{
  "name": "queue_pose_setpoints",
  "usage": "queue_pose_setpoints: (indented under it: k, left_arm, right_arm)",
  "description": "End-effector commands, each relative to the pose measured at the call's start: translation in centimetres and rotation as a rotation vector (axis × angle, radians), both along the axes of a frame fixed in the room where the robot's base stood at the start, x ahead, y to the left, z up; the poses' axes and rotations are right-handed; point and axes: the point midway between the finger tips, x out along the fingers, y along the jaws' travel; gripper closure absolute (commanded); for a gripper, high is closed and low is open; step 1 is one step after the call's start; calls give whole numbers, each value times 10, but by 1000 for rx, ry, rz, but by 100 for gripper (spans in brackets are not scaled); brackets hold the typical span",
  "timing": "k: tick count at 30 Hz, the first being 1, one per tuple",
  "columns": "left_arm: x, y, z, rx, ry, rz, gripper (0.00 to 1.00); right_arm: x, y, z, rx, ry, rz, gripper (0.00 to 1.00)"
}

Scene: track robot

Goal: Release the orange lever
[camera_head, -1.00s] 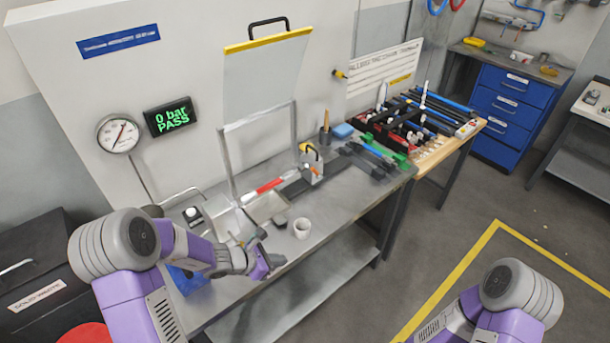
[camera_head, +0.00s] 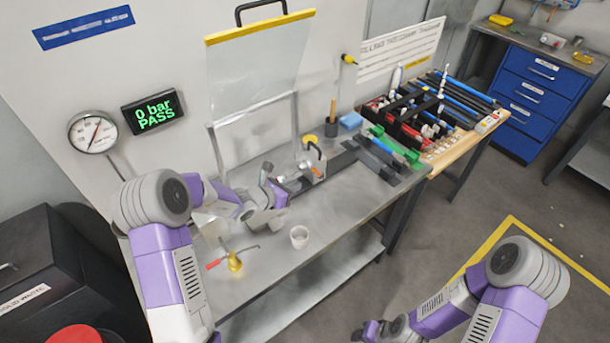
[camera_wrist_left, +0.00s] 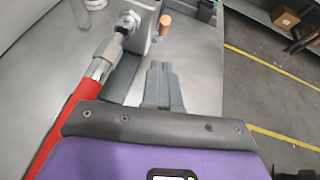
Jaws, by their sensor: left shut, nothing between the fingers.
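The orange lever (camera_head: 317,171) is a small orange piece on a grey clamp block (camera_head: 311,163) on the bench. In the left wrist view the lever (camera_wrist_left: 165,20) shows as an orange knob beside the grey block (camera_wrist_left: 142,22), just beyond my fingertips. My left gripper (camera_head: 286,189) is just left of the block in the head view. Its fingers (camera_wrist_left: 162,70) are shut and empty, pointing toward the block and apart from the lever. A red rod (camera_wrist_left: 70,112) with a metal fitting runs to the block, left of the fingers. My right gripper (camera_head: 362,332) is at the bottom edge, far from the bench.
A white cup (camera_head: 299,237) and a yellow funnel-like object (camera_head: 234,262) stand near the bench front. A raised clear guard (camera_head: 262,62) stands behind. A display (camera_head: 152,112) reads "0 bar PASS". Dark rails (camera_head: 352,158) lie right of the block.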

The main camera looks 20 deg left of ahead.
Motion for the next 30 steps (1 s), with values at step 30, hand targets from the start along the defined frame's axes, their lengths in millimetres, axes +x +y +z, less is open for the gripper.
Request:
queue_pose_setpoints:
  k: [30]
  left_arm:
    - [47, -16, 10, 16, 18, 16, 100]
  right_arm:
    - [0, 0, 15, 0, 0, 0, 59]
